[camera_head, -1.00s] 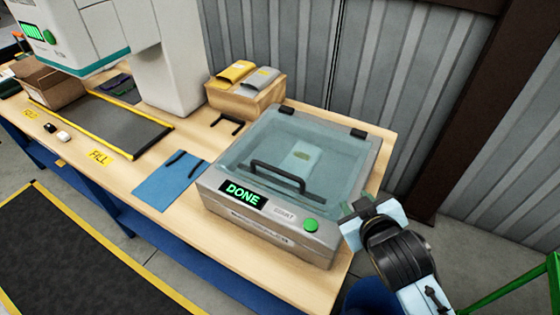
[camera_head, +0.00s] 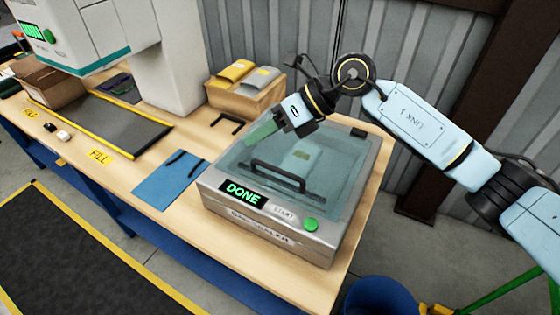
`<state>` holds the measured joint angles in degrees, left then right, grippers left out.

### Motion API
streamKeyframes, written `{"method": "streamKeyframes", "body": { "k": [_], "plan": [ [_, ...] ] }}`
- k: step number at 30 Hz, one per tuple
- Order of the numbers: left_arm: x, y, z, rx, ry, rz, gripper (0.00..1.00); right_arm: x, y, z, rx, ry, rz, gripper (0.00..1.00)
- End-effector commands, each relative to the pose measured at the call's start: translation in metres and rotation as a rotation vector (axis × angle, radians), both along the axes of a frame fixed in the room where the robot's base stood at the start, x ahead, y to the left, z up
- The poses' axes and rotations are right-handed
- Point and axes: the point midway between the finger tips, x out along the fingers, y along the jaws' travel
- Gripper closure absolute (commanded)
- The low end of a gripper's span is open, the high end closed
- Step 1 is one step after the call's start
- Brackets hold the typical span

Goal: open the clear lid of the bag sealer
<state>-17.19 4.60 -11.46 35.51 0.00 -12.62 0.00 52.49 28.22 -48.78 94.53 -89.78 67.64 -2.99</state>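The bag sealer (camera_head: 262,222) is a silver-grey box at the right end of the table. Its clear lid (camera_head: 335,160) is down, with a black bar handle (camera_head: 278,174) across the front part. A pale pouch (camera_head: 301,155) shows through the lid. The panel display (camera_head: 242,193) reads DONE in green, and a green button (camera_head: 311,224) sits to its right. My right gripper (camera_head: 259,133) is above the lid's back left part, behind the handle and apart from it, pointing down and left. My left gripper is out of view.
A wooden box (camera_head: 245,95) with yellow and grey pouches stands behind the sealer. A blue sheet (camera_head: 170,180) lies left of it. A white machine (camera_head: 165,70) stands farther left. A blue bin (camera_head: 385,297) is on the floor at the right.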

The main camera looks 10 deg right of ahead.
Motion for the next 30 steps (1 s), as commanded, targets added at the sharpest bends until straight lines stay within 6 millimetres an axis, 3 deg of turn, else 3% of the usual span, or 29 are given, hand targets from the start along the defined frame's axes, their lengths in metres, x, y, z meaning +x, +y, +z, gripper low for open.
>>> {"method": "streamKeyframes", "body": {
  "k": [3,6,10,16,30],
  "plan": [
    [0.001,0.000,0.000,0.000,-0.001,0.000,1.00,0.021,-0.046,-0.009,-0.272,-0.040,0.005,0.66],
    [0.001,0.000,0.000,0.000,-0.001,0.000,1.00,0.031,-0.075,-0.011,-0.416,-0.045,-0.002,0.66],
    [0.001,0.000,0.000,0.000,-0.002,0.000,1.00,0.035,-0.092,-0.013,-0.501,-0.044,-0.008,0.66],
    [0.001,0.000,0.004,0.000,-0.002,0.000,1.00,0.036,-0.083,-0.035,-0.510,-0.040,-0.005,0.66],
    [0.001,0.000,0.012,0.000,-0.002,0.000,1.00,0.043,-0.044,-0.117,-0.506,-0.041,-0.007,0.66]
  ]
}}
